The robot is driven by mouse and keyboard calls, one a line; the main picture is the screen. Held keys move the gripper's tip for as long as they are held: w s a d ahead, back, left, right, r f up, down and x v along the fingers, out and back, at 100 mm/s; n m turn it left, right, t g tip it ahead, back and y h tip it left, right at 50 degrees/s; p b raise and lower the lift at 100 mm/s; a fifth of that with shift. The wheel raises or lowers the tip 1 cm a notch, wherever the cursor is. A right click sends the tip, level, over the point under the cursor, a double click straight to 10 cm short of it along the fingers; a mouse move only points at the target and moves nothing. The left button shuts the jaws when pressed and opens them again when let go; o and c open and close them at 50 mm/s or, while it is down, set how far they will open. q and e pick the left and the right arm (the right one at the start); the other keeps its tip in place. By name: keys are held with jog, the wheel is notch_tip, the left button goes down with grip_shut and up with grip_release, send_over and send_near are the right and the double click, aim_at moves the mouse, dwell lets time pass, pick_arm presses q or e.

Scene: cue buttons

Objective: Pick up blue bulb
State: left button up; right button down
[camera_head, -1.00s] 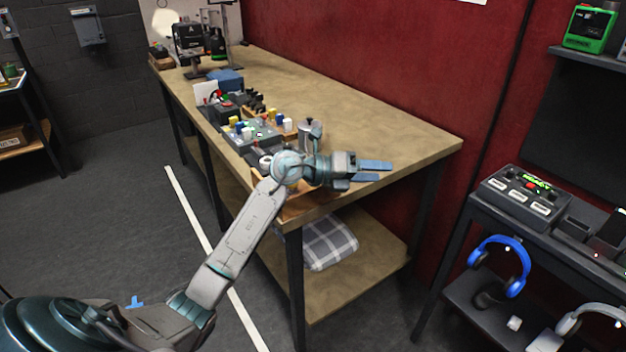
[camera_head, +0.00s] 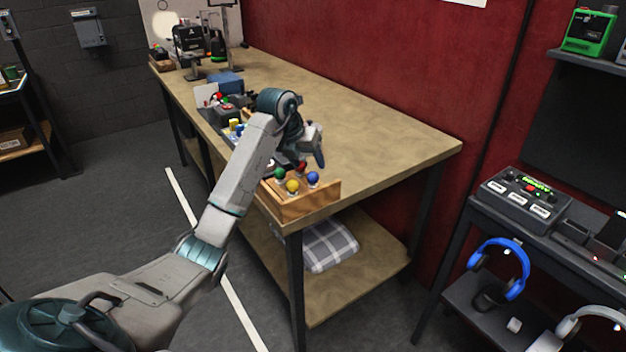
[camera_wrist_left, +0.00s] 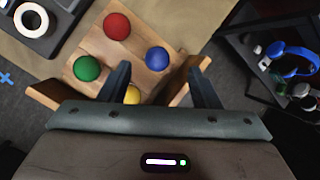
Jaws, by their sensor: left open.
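The blue bulb (camera_head: 313,178) stands in a wooden tray (camera_head: 308,205) at the near corner of the workbench. Red (camera_head: 301,167), green (camera_head: 279,173) and yellow (camera_head: 292,186) bulbs stand in the same tray. My left gripper (camera_head: 318,150) is just above and behind the blue bulb in the head view. In the left wrist view the gripper (camera_wrist_left: 160,80) is open and empty, with its fingers apart. The blue bulb (camera_wrist_left: 157,59) lies ahead between the fingertips, and the yellow bulb (camera_wrist_left: 132,95) is partly hidden by the left finger. My right gripper is not in view.
The workbench top (camera_head: 375,135) is clear to the right of the tray. Behind the arm is a button panel (camera_head: 236,127), partly hidden. A separate dark stand at the right holds a control box (camera_head: 522,198) and blue headphones (camera_head: 500,268).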

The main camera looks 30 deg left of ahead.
aim_at(311, 174)
pick_arm(q)
jog(key=x, duration=0.1)
jog(key=p+x, duration=0.1)
jog(key=x, duration=0.1)
jog(key=p+x, duration=0.1)
jog(key=shift+s+f, duration=0.15)
jog(key=shift+f, duration=0.65)
jog(key=c, duration=1.1)
